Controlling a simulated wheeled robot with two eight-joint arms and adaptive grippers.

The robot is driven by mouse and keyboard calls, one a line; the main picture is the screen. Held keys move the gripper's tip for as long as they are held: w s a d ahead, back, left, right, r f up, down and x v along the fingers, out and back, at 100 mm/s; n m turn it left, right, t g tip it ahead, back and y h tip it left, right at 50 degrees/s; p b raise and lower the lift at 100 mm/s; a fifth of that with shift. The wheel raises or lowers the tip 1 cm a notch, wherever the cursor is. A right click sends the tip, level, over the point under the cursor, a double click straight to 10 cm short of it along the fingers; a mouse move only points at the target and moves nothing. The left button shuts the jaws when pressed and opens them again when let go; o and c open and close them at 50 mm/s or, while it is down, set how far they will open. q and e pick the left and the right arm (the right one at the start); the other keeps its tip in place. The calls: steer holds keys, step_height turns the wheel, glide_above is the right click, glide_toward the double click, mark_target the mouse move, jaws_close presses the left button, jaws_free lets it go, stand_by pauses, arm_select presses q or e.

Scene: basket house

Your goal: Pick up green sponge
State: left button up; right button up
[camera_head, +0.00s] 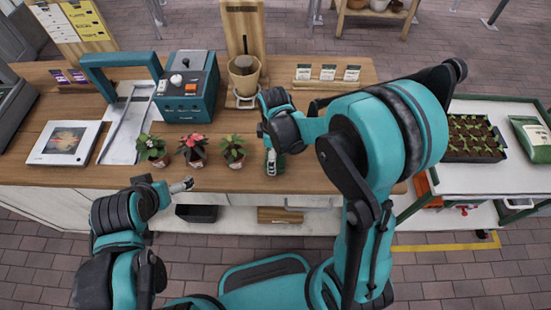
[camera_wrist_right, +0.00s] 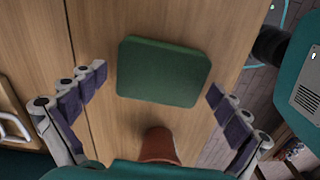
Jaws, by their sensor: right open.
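The green sponge (camera_wrist_right: 163,72) lies flat on the wooden tabletop in the right wrist view. It is a rounded square. My right gripper (camera_wrist_right: 158,82) is open, with one finger on each side of the sponge and a gap to it on both sides. In the head view my right gripper (camera_head: 273,150) points down over the counter, and I cannot make out the sponge clearly under it. My left gripper (camera_head: 181,186) is by the counter's front edge, away from the sponge; its opening is unclear.
A terracotta pot (camera_wrist_right: 158,145) is close to the sponge. Several potted plants (camera_head: 193,148) stand left of my right gripper. A teal machine (camera_head: 187,88) and a pot on a stand (camera_head: 244,75) are behind. A seedling tray (camera_head: 472,138) is on the right cart.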

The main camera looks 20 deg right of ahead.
steer(key=c, duration=0.7)
steer(key=shift+r, duration=0.1)
steer(key=shift+r, duration=0.5)
steer(key=r+p, duration=0.1)
steer(key=r, duration=0.1)
steer(key=s+r+p, duration=0.1)
steer(key=shift+d+r, duration=0.2)
steer(key=shift+r, duration=0.2)
steer(key=s+d+r+p, duration=0.1)
steer(key=s+r, duration=0.1)
steer(key=s, duration=0.1)
steer(key=s+d+r+p, duration=0.1)
steer(key=s+d+r, duration=0.1)
steer(key=s, duration=0.1)
steer(key=s+d+r, duration=0.1)
steer(key=s+r, duration=0.1)
steer(key=s, duration=0.1)
steer(key=shift+s+d+p, duration=0.25)
steer(key=shift+s+p, duration=0.1)
steer(key=shift+p, duration=0.05)
steer(key=shift+o, duration=0.4)
